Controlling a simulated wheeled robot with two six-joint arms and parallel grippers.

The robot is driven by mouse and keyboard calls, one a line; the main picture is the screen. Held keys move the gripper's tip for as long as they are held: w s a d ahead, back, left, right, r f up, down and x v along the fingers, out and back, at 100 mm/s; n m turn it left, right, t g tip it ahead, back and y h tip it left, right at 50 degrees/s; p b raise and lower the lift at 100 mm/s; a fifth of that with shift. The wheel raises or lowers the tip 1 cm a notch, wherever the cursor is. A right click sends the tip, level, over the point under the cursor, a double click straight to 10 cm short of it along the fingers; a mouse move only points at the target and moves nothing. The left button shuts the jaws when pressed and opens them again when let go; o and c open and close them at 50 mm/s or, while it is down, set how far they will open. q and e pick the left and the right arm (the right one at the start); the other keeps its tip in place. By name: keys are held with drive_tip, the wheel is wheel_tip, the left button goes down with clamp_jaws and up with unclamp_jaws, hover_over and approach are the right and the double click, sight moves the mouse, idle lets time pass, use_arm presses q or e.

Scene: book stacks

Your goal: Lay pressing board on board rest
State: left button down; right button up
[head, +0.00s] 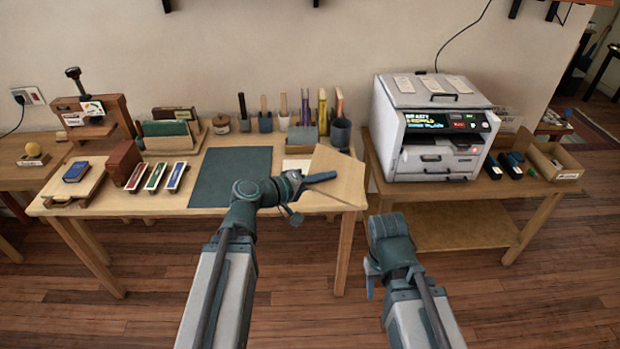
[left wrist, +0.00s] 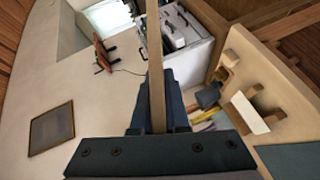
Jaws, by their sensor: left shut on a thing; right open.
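The pressing board (head: 343,180) is a flat, light wooden panel at the right end of the worktable in the head view. My left gripper (head: 322,177) is shut on it, and the board is tilted. In the left wrist view the board (left wrist: 156,70) shows edge-on as a narrow strip between the fingers. I cannot make out for certain which thing is the board rest; the board hides part of the table's right end. My right gripper (head: 370,281) is open and empty, low in front of the gap between the tables.
A dark mat (head: 231,178) covers the middle of the worktable (head: 160,206). Tool holders and a dark cup (head: 341,132) stand behind the board. A small press (head: 93,117), book racks and a blue book (head: 75,171) are at left. A white machine (head: 432,130) stands on the right table.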

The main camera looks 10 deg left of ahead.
use_arm(q)
drive_tip(key=w+a+f+n+t+y+b, duration=0.25)
drive_tip(key=a+f+n+y+b, duration=0.2)
drive_tip(key=a+f+b, duration=0.6)
drive_tip(key=w+a+f+n+t+y+b, duration=0.1)
drive_tip(key=a+f+n+t+y+b, duration=0.4)
drive_tip(key=a+f+b, duration=0.55)
drive_tip(key=shift+n+g+h, duration=0.25)
drive_tip(key=shift+g+h, duration=0.3)
drive_tip(key=shift+h, duration=0.3)
drive_tip(key=w+d+b, duration=0.1)
drive_tip(key=w+d, duration=0.2)
drive_tip(key=w, duration=0.1)
drive_tip(key=w+d, duration=0.2)
drive_tip(key=w, duration=0.3)
drive_tip(key=w+d+b, duration=0.1)
drive_tip(key=w+d, duration=0.2)
drive_tip(key=w, duration=0.2)
drive_tip(key=shift+w+d+r+b, duration=0.25)
drive_tip(key=shift+d+r+b, duration=0.05)
wheel_tip(320, 180, down, 4)
drive_tip(key=b, duration=0.3)
drive_tip(key=shift+r+b, duration=0.1)
drive_tip(key=shift+b, duration=0.3)
drive_tip(key=shift+r, duration=0.15)
drive_tip(key=c, duration=0.9)
unclamp_jaws()
